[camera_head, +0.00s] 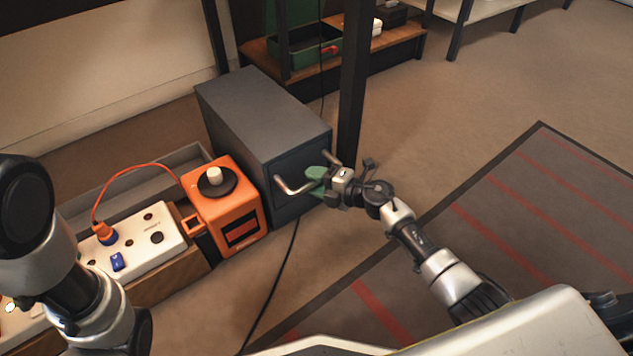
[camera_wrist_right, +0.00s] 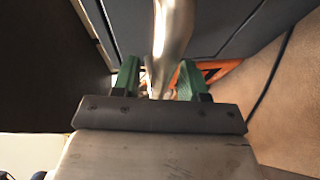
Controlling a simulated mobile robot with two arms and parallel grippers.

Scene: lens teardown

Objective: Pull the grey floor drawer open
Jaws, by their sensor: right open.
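The grey floor drawer (camera_head: 262,135) is a dark grey box cabinet on the floor, left of centre in the head view. Its front carries a metal bar handle (camera_head: 290,187). The drawer looks shut. My right gripper (camera_head: 316,180) is at the handle, its green fingers beside the bar. In the right wrist view the handle (camera_wrist_right: 172,40) runs between the two open green fingers (camera_wrist_right: 160,85); I cannot tell whether they touch it. Part of the handle is hidden by the gripper in the head view. My left arm shows at the left edge, but its gripper is out of view.
An orange box (camera_head: 226,205) with a black dial stands just left of the drawer. A white power strip (camera_head: 135,240) with an orange cord lies farther left. A dark post (camera_head: 352,90) stands right behind the gripper. Open floor and a red-striped mat (camera_head: 540,210) lie to the right.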

